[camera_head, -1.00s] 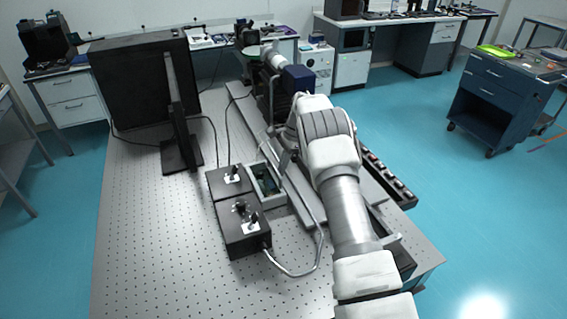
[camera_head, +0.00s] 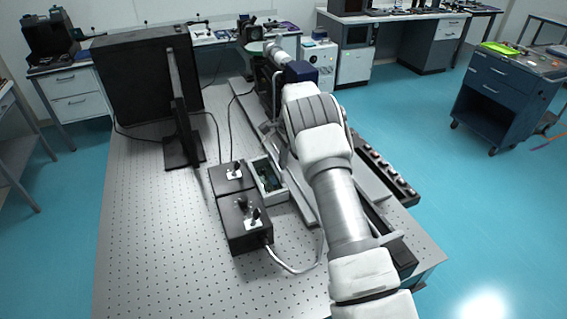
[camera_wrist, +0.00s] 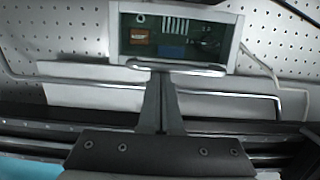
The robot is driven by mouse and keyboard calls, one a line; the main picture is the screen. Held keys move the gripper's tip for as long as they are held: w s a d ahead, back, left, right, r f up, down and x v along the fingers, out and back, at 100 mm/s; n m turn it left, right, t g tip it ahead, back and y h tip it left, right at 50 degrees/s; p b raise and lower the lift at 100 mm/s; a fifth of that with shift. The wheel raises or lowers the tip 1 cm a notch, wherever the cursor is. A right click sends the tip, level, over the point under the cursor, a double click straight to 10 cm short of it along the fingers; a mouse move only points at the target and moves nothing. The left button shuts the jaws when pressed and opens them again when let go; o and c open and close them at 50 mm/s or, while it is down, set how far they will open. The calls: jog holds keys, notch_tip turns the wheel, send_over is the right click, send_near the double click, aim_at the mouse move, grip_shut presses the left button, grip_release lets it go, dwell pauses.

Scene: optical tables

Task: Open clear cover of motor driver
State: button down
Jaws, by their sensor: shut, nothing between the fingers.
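The motor driver is a small pale box with a green circuit board inside. It stands on the optical table beside the black control boxes in the head view (camera_head: 282,192). It also fills the top middle of the wrist view (camera_wrist: 234,40). The board shows through a dark greenish window; I cannot tell where the clear cover's edges lie or whether it is raised. A grey lip (camera_wrist: 195,70) runs along the box's near edge. My gripper (camera_wrist: 160,72) is shut and empty, its fingertips at this lip; contact is unclear. The arm mostly hides it in the head view.
Two black control boxes (camera_head: 243,222) with switches stand left of the driver, with a cable at the front. A long metal rail (camera_head: 306,204) runs close on the right. A black upright panel (camera_head: 150,80) stands behind left. The table's left front (camera_head: 150,265) is clear.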

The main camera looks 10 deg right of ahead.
aim_at(267, 178)
jog(key=a+r+h, duration=0.2)
jog(key=h, duration=0.1)
jog(key=shift+s+a+t+b, duration=0.2)
jog(key=shift+t+b, duration=0.1)
jog(key=a+h, duration=0.1)
jog(key=a+r+h+b, duration=0.1)
jog(key=h+b, duration=0.1)
jog(key=shift+s+a+r+t+h, duration=0.3)
jog(key=shift+a+t, duration=0.1)
jog(key=a+h+b, duration=0.2)
jog(key=b, duration=0.1)
jog(key=s+a+t+h+b, duration=0.1)
jog(key=a+h+b, duration=0.1)
jog(key=a+h, duration=0.1)
jog(key=a+h+b, duration=0.2)
jog(key=h+b, duration=0.1)
jog(key=shift+s+a+r+t+b, duration=0.2)
jog(key=shift+s+r+t+b, duration=0.05)
jog(key=shift+t+b, duration=0.1)
